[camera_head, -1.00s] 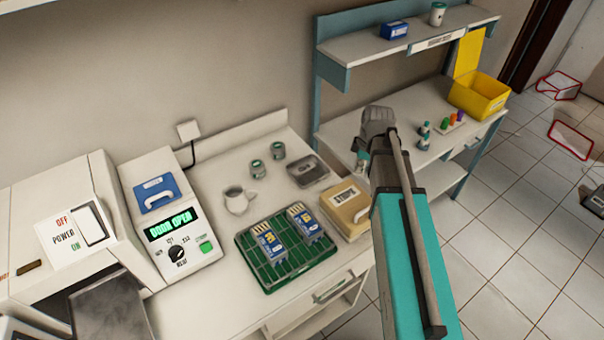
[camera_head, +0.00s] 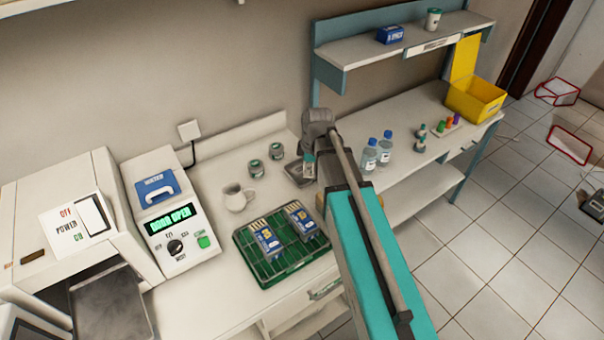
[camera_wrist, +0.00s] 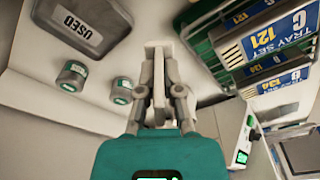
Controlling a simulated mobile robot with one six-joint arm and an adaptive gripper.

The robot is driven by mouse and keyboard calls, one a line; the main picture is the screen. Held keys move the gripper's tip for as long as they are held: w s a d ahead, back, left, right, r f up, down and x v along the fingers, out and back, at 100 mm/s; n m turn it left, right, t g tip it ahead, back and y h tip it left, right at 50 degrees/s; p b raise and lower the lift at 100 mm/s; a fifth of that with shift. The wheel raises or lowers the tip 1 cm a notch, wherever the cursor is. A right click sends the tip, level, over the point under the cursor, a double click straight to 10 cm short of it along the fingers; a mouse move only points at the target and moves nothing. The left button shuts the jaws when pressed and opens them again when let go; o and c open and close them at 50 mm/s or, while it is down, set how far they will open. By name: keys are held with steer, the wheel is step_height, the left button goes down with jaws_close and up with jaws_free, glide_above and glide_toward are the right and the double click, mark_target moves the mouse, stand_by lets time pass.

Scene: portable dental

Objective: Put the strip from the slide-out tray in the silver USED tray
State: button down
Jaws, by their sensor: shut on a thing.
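The silver USED tray (camera_wrist: 106,44) lies in the upper left of the wrist view, left of my fingertips. In the head view the tray (camera_head: 291,172) is partly hidden by my gripper (camera_head: 308,168). In the wrist view my gripper (camera_wrist: 158,92) is shut on a small pale piece, seemingly the strip (camera_wrist: 157,48), which shows at the fingertips. The strip cannot be made out in the head view. The slide-out tray (camera_head: 108,305) sticks out of the white machine at lower left and looks empty.
A green rack (camera_head: 282,268) with two blue-labelled tray sets, a pitcher (camera_head: 237,198) and two small cans (camera_head: 257,168) stand on the counter. A control box (camera_head: 172,215) reads DOOR OPEN. Bottles (camera_head: 370,155) and a yellow bin (camera_head: 476,102) stand on the right bench.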

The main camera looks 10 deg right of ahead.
steer(key=shift+d, duration=0.15)
stand_by(0.4)
steer(key=n, duration=0.1)
steer(key=s+n, duration=0.1)
steer(key=n, duration=0.1)
steer(key=shift+s+d+r+p, duration=0.1)
steer(key=shift+r+p, duration=0.25)
steer(key=n, duration=0.1)
steer(key=s+n, duration=0.1)
steer(key=n, duration=0.1)
steer(key=n+g, duration=0.1)
steer(key=shift+s+d+r+p, duration=0.1)
steer(key=shift+s+r+p, duration=0.1)
steer(key=shift+r+p, duration=0.1)
steer(key=w+f+b, duration=0.3)
steer(key=w, duration=0.1)
steer(key=w+f+b, duration=0.3)
steer(key=w, duration=0.1)
steer(key=w+d+f+b, duration=0.1)
steer(key=w+f+b, duration=0.2)
steer(key=w, duration=0.2)
steer(key=shift+w, duration=0.1)
steer(key=shift+f, duration=0.1)
